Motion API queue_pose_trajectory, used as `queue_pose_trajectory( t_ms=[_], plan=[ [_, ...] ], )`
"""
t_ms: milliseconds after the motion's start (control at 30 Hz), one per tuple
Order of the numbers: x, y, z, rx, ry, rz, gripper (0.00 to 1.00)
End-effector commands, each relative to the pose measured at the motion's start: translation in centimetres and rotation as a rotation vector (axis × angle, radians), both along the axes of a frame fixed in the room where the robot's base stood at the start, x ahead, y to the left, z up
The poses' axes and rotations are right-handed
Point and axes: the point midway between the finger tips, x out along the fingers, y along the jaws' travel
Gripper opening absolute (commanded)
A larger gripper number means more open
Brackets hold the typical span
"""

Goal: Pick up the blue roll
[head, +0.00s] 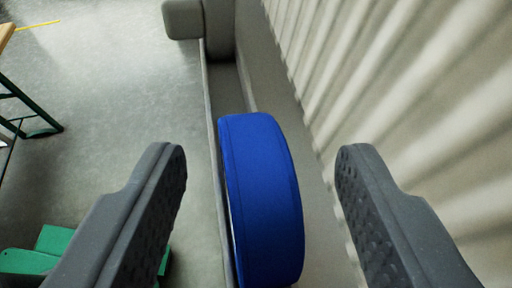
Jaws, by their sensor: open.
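The blue roll (262,200) stands on its edge in the lower middle of the head view, on a narrow grey ledge (226,85). Its lower end comes close to the bottom of the picture. My gripper (260,165) is open, with one dark grey finger to the left of the roll and the other to the right. There is a visible gap between each finger and the roll, and neither finger appears to touch it. How far the fingers are above or beside the roll in depth I cannot tell.
A pale corrugated wall or curtain (400,80) runs along the right. A grey block-like piece (200,22) stands at the ledge's far end. Green objects (30,260) lie at the lower left, and a dark-legged table (28,110) is at the left edge. The floor (120,100) between is clear.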

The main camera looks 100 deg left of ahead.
Motion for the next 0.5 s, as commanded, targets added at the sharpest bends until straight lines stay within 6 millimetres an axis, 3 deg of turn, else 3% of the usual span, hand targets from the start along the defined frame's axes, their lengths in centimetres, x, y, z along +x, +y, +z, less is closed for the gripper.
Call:
queue_pose_trajectory(
  t_ms=[333, 500],
  plan=[
    [-0.05, 0.37, -0.16, 0.001, 0.000, 0.000, 0.47],
    [-0.04, 0.34, -0.17, 0.000, 0.000, 0.000, 0.01]
  ],
)
